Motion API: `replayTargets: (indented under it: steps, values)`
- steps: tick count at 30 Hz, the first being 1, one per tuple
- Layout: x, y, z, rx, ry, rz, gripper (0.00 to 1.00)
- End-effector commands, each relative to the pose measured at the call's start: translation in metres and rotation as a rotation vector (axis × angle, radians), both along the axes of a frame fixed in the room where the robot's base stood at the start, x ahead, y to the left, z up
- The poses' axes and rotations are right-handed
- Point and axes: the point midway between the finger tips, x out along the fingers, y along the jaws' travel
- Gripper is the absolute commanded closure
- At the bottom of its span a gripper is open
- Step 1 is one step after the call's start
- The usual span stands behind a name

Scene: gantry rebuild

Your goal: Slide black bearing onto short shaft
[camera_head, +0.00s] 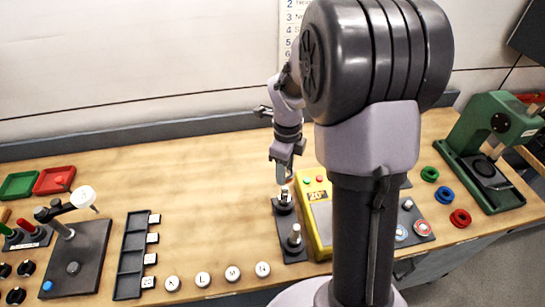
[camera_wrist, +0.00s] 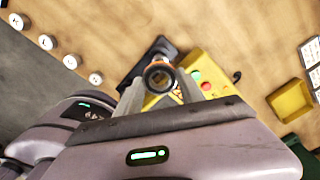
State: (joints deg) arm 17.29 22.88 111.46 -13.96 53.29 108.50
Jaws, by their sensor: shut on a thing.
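My gripper (camera_head: 284,178) points down just above the rear post of a dark two-post base (camera_head: 289,249) near the middle of the bench. In the wrist view my gripper (camera_wrist: 160,88) is shut on a dark ring, the black bearing (camera_wrist: 159,76), seen end-on with an orange tint at its upper edge. The rear post (camera_head: 285,197) stands upright under the fingertips; a small gap appears between them. Which post is the short shaft I cannot tell for sure.
A yellow box (camera_head: 315,222) with buttons stands close right of the base. Several white round lettered pieces (camera_head: 232,274) line the front edge. A black tray (camera_head: 131,260) lies left, a green press (camera_head: 490,150) right. The bench left of the base is free.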

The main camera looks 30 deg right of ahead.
Motion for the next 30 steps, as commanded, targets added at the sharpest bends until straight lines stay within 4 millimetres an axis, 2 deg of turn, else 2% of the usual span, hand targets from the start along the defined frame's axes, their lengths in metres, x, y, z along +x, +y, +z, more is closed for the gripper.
replayTargets:
  steps: [30]
  values:
    - [-0.001, 0.001, -0.040, 0.001, 0.001, 0.002, 1.00]
